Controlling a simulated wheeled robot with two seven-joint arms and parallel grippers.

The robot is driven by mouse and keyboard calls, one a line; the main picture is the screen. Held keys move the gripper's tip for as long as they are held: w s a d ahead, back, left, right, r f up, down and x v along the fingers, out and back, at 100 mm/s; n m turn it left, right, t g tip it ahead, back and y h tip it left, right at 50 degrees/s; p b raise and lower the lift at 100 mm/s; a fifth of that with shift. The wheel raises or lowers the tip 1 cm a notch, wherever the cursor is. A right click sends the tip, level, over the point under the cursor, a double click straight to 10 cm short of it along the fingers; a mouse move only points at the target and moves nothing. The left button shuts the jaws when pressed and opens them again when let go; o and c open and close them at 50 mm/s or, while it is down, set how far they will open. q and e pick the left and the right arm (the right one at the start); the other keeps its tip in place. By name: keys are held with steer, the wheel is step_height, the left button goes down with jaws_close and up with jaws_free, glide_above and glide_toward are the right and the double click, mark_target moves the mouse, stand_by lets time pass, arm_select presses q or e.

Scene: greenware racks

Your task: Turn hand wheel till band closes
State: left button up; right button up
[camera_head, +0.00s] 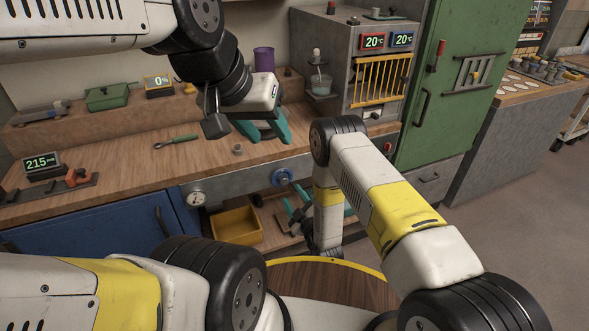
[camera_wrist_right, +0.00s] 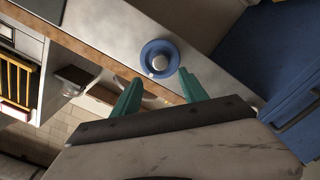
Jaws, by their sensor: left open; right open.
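The blue hand wheel (camera_head: 282,176) sits on the grey front of the workbench. In the right wrist view the hand wheel (camera_wrist_right: 160,59) is a blue ring with a pale hub. My right gripper (camera_head: 296,205) is just below and to the right of it in the head view, partly hidden by my arm. In the wrist view my right gripper (camera_wrist_right: 160,82) is open and empty, its teal fingers pointing towards the wheel, apparently short of it. My left gripper (camera_head: 263,132) is open and empty above the bench top. I cannot make out a band.
A round white gauge (camera_head: 197,198) is on the bench front left of the wheel. A yellow bin (camera_head: 236,225) stands on the shelf below. A green cabinet (camera_head: 449,75) stands at right.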

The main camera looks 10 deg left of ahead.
mark_target(284, 182)
steer(key=x, duration=0.7)
steer(key=shift+w+a, duration=0.25)
steer(key=shift+f, duration=0.1)
jaws_close()
